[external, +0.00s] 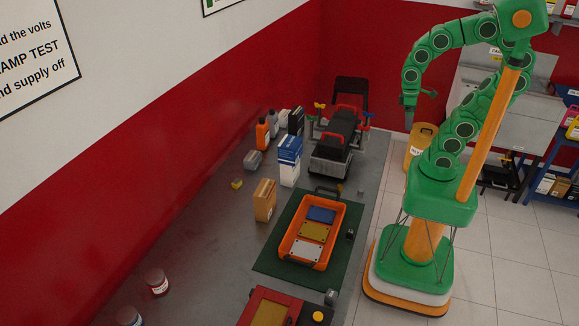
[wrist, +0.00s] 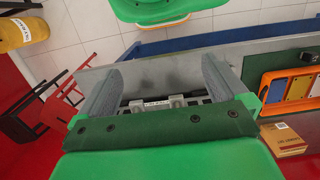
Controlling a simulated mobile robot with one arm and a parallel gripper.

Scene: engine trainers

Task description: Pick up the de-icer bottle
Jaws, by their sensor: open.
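Several bottles and cartons stand near the red wall on the grey bench in the external view. One is an orange bottle (external: 262,135) with a dark cap; next to it are a white container (external: 283,122) and a black one (external: 296,121). Labels are too small to read, so I cannot tell which is the de-icer. My gripper (external: 410,112) hangs in the air to the right of the bench, apart from the bottles. In the wrist view my gripper (wrist: 162,68) has its two fingers wide apart, with nothing held. No bottle can be made out there.
An engine trainer (external: 333,150) stands between my gripper and the bottles. A blue-and-white carton (external: 289,162), a brown box (external: 264,201) and an orange tray (external: 338,235) are on the bench. A yellow bin (external: 420,140) stands on the floor beyond the bench.

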